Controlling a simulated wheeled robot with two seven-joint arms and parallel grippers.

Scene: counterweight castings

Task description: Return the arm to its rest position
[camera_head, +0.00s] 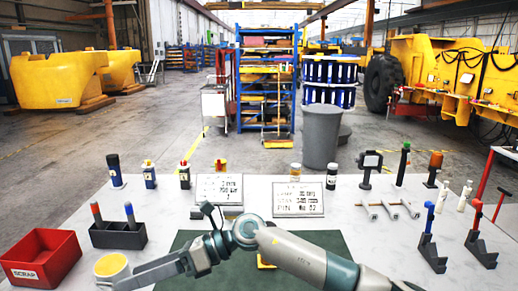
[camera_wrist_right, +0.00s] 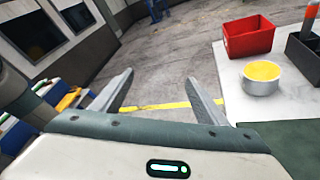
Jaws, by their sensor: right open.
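My right arm reaches in from the right of the head view and lies across the front of the table. Its gripper (camera_head: 125,282) is at the front left, near a round silver tin with a yellow top (camera_head: 112,268). In the right wrist view the gripper (camera_wrist_right: 161,64) has its two fingers apart with nothing between them. The tin (camera_wrist_right: 261,80) stands upright on the table to the right of the fingers, apart from them. My left gripper is not in view.
A red scrap bin (camera_head: 42,258) and a black holder (camera_head: 118,236) with two markers stand at the left. A green mat (camera_head: 330,240) lies partly under my arm. Two sign plates (camera_head: 298,198), bottles, and several stands line the back and right.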

